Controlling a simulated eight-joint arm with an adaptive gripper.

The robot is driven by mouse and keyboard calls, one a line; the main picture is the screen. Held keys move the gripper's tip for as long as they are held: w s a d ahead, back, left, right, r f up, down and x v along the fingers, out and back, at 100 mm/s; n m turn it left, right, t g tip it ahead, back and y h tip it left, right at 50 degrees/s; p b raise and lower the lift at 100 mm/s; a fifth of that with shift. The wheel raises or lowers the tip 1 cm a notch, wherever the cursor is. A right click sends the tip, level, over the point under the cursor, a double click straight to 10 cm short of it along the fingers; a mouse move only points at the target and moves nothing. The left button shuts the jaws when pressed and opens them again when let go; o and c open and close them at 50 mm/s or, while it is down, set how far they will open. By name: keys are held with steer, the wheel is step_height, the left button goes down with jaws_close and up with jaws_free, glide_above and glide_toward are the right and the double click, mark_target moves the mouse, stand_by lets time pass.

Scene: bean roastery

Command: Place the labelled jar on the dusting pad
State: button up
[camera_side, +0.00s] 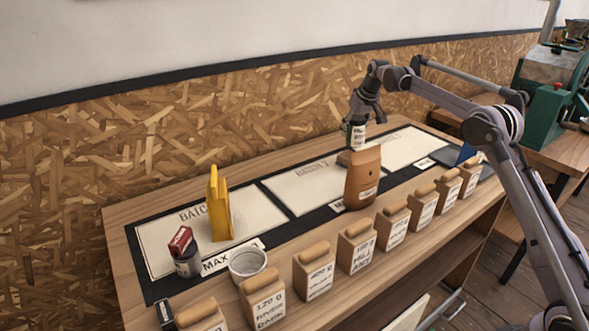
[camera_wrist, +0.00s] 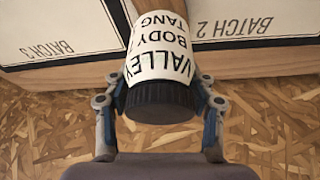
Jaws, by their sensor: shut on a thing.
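The labelled jar (camera_side: 357,137) has a dark lid and a white label; in the wrist view the jar's label (camera_wrist: 160,50) reads VALLEY BODY TANG upside down. My gripper (camera_side: 361,118) is shut on the jar around its lid end, one finger on each side. The jar is upright over the back of the bench, behind the brown bag; I cannot tell whether its base touches anything. A flat grey-blue piece (camera_side: 447,157) at the bench's right end may be the dusting pad, partly hidden by a blue wedge and my arm.
Several labelled wooden blocks line the front edge. A yellow stand (camera_side: 218,205), a white bowl (camera_side: 248,264) and a red-topped dark jar (camera_side: 188,264) are at left. White batch panels have free room.

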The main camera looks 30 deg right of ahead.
mark_target(352, 139)
steer(key=shift+f, duration=2.05)
steer(key=shift+f, duration=0.1)
steer(key=o, duration=1.3)
steer(key=shift+o, duration=0.2)
